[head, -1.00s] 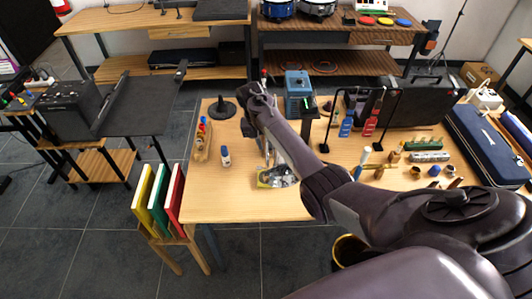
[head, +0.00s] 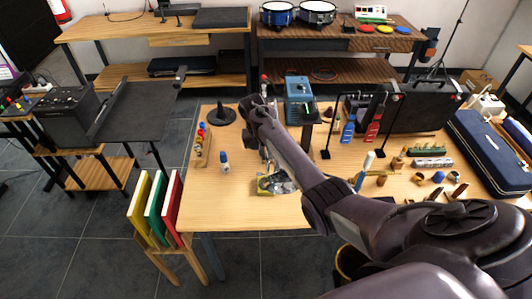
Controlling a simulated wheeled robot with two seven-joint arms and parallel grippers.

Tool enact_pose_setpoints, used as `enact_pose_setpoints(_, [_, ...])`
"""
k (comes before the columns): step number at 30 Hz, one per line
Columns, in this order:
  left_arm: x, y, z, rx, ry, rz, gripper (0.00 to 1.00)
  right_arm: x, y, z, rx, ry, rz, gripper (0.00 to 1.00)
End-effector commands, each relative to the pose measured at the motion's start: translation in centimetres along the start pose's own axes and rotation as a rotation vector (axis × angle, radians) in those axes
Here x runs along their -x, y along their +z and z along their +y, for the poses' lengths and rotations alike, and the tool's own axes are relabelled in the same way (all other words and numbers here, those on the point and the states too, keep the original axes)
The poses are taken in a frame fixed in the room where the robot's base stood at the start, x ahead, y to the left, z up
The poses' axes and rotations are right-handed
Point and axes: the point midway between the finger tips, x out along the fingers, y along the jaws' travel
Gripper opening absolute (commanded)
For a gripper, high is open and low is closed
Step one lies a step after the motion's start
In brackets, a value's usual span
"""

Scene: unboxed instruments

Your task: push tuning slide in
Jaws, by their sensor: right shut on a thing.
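A silver and gold instrument (head: 275,185) lies near the front edge of the wooden table (head: 225,212). It is partly hidden by my right arm, and its tuning slide cannot be made out clearly. My right gripper (head: 265,153) reaches down from the wrist just behind the instrument's visible part. It is shut on a small part there, seemingly the tuning slide; the fingertips are mostly hidden by my forearm. My left gripper is not in view.
A blue-and-white bottle (head: 224,162) and a wooden tray (head: 202,150) stand left of the instrument. A blue box (head: 298,88) is behind. Several small items and a blue case (head: 487,150) are at right. The table's front left is clear.

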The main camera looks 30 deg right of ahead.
Motion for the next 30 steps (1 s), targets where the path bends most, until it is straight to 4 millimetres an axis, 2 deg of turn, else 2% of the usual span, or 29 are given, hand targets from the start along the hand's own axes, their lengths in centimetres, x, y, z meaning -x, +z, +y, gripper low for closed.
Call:
enact_pose_setpoints(6, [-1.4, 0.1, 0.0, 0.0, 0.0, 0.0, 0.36, -0.2, -1.6, -0.1, -0.001, 0.0, 0.002, 0.0])
enact_pose_setpoints(14, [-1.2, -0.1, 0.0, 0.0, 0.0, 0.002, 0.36, 0.1, -1.8, 0.0, -0.001, -0.001, 0.004, 0.0])
enact_pose_setpoints(15, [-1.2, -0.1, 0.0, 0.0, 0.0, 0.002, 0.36, 0.1, -1.8, 0.0, -0.001, -0.001, 0.005, 0.14])
enact_pose_setpoints(17, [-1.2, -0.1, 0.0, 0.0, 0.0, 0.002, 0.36, 0.1, -1.8, 0.0, -0.001, -0.001, 0.004, 0.21])
enact_pose_setpoints(26, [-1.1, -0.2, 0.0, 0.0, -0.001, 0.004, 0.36, 0.1, -1.7, 0.0, 0.0, 0.0, 0.001, 0.21])
enact_pose_setpoints(30, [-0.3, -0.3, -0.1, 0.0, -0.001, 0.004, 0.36, 1.0, -1.7, 0.1, 0.0, 0.0, 0.002, 0.21])
